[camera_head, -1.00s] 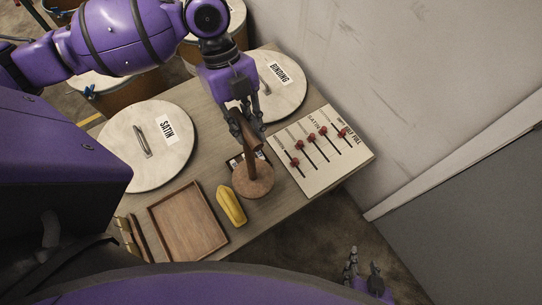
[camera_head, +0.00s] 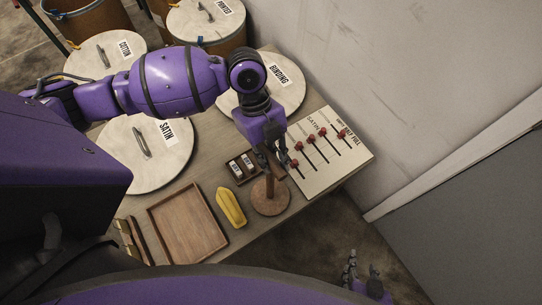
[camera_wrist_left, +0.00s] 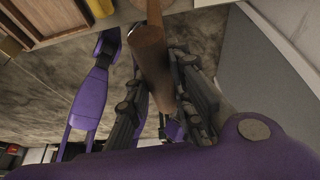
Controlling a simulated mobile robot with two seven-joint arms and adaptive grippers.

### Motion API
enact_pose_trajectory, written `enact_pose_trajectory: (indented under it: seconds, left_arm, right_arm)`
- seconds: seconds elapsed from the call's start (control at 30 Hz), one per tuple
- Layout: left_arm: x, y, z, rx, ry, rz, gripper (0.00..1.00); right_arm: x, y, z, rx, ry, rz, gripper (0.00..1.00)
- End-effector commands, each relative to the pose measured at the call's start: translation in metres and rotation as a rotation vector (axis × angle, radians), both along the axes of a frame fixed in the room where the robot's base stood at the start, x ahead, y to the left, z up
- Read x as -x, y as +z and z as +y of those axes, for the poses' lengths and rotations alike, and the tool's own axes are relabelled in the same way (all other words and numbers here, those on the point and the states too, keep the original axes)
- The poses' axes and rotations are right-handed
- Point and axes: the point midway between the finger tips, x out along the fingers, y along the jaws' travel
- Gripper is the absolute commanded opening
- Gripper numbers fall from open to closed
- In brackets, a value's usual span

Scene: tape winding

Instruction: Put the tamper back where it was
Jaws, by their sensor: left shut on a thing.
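The tamper is a brown wooden tool with a round flat disc (camera_head: 270,199) at its lower end and a thick handle. My left gripper (camera_head: 271,160) is shut on its handle, partly hiding it. In the left wrist view the handle (camera_wrist_left: 150,52) runs between the fingers of the left gripper (camera_wrist_left: 166,92). The disc appears over the table's front right edge, between the yellow object and the slider board. I cannot tell whether it touches the table. My right gripper (camera_head: 362,262) is at the lower right, open and empty, away from the table.
A dark holder (camera_head: 241,168) with small labelled pieces lies left of the tamper. A yellow object (camera_head: 231,207), a wooden tray (camera_head: 188,222) and a slider board (camera_head: 323,150) with red knobs surround it. Round lids marked SATIN (camera_head: 128,165) and BINDING (camera_head: 285,98) lie behind.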

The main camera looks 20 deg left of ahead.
Motion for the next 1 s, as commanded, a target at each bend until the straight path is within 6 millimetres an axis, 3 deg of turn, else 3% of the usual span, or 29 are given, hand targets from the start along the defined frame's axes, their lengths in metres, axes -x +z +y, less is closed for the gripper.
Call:
enact_pose_trajectory:
  seconds: [0.27, 0.3, 0.43, 0.77, 1.0]
  left_arm:
    - [-0.001, 0.001, 0.0, 0.002, 0.0, -0.004, 0.0]
    - [-0.001, -0.001, 0.0, 0.0, 0.0, -0.003, 0.22]
    - [-0.001, -0.001, 0.0, 0.0, 0.0, -0.003, 0.39]
    - [-0.001, 0.001, 0.0, 0.0, 0.0, -0.003, 0.39]
    - [-0.01, 0.031, 0.01, -0.001, -0.001, -0.008, 0.39]
  right_arm:
    - [-0.001, 0.001, 0.0, 0.001, -0.001, -0.003, 0.4]
    - [-0.001, 0.0, 0.0, 0.001, -0.001, -0.003, 0.4]
    - [-0.001, 0.001, -0.001, 0.001, -0.001, -0.003, 0.4]
    - [-0.002, 0.002, -0.001, 0.001, -0.002, -0.005, 0.4]
    - [-0.002, 0.002, 0.0, 0.0, -0.003, -0.006, 0.4]
